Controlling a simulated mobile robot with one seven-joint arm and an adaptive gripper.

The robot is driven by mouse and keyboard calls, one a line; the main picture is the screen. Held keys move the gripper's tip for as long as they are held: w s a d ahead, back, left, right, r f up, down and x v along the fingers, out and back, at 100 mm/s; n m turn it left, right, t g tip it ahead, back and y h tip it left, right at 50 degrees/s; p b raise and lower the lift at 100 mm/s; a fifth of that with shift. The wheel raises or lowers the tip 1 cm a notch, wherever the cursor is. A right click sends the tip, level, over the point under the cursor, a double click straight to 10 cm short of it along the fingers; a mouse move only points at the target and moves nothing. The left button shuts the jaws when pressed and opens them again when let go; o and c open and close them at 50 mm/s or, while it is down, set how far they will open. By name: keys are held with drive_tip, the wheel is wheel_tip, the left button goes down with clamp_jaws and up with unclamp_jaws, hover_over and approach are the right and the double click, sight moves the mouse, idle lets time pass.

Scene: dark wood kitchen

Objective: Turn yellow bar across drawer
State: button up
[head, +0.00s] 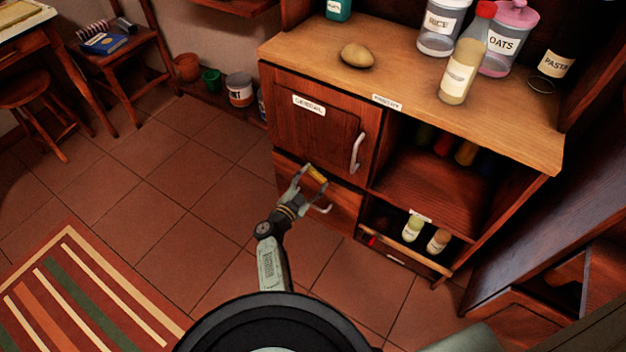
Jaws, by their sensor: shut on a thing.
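The yellow bar (317,174) is a small piece at the front of the wooden cabinet, near the top edge of the drawer (339,208) below the door marked "GENERAL". My gripper (309,176) is at the bar, with its fingers around it, and is shut on it. The bar looks tilted, its right end lower. The fingers hide part of it, and I cannot tell how it is fixed to the cabinet. The drawer has a pale handle (322,209) just right of and below my gripper. The drawer looks closed.
The cabinet door (322,122) above is shut, with a pale vertical handle (356,152). An open shelf and a lower compartment with small bottles (412,228) are to the right. Jars and a potato-like object (357,56) stand on top. The tiled floor (180,190) left is clear.

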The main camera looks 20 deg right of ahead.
sight(317, 153)
drive_tip(key=m+b, duration=0.1)
drive_tip(key=m, duration=0.3)
drive_tip(key=f+m+b, duration=0.1)
drive_tip(key=m+b, duration=0.1)
drive_tip(key=m, duration=0.2)
drive_tip(key=m+b, duration=0.2)
drive_tip(key=m, duration=0.2)
drive_tip(key=shift+w+a+f+m, duration=0.15)
drive_tip(key=shift+w+a+m, duration=0.15)
drive_tip(key=shift+w+a, duration=0.05)
idle(0.4)
drive_tip(key=o, duration=1.2)
drive_tip(key=shift+c, duration=0.2)
wheel_tip(317, 153, up, 10)
drive_tip(key=shift+r, duration=0.15)
